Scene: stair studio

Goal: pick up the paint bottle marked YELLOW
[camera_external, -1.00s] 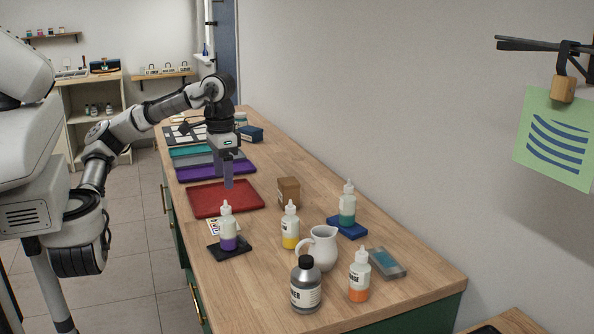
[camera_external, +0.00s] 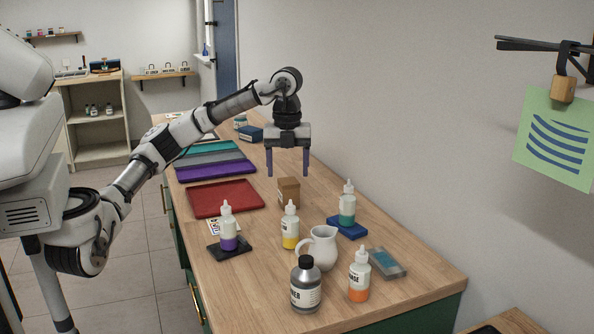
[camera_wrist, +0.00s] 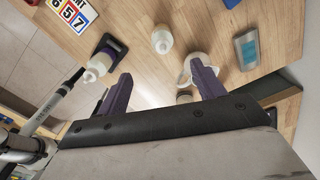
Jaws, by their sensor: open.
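The paint bottle with yellow paint (camera_external: 290,228) stands upright on the wooden counter, left of the white jug; its label is too small to read fully. A white bottle (camera_wrist: 162,40) in the wrist view looks like it, though its colour does not show there.
A purple-paint bottle (camera_external: 228,228) stands on a dark pad at left. A green-paint bottle (camera_external: 347,205) is on a blue block. A red tray (camera_external: 215,198) lies left.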

